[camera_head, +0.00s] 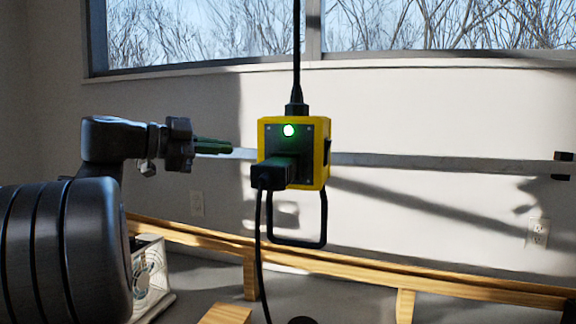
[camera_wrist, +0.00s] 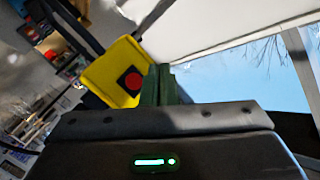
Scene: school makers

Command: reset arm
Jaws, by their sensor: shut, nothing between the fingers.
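My gripper (camera_head: 228,147) reaches in from the left in the head view, with its dark green fingers together and nothing between them. The fingers also show in the wrist view (camera_wrist: 159,84), pressed side by side. Just right of the fingertips in the head view hangs a yellow and black power box (camera_head: 321,150) with a lit green light. A black plug (camera_head: 272,174) sits in its front face. In the wrist view the yellow box (camera_wrist: 105,72) shows a red round button on a black square. Whether the fingertips touch the box is not clear.
A black cable (camera_head: 297,50) holds the box from above, and another cable (camera_head: 261,240) hangs from the plug. A black loop handle (camera_head: 323,220) is below the box. A wooden rail (camera_head: 370,276) runs below, and a white fan (camera_head: 150,277) stands at lower left.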

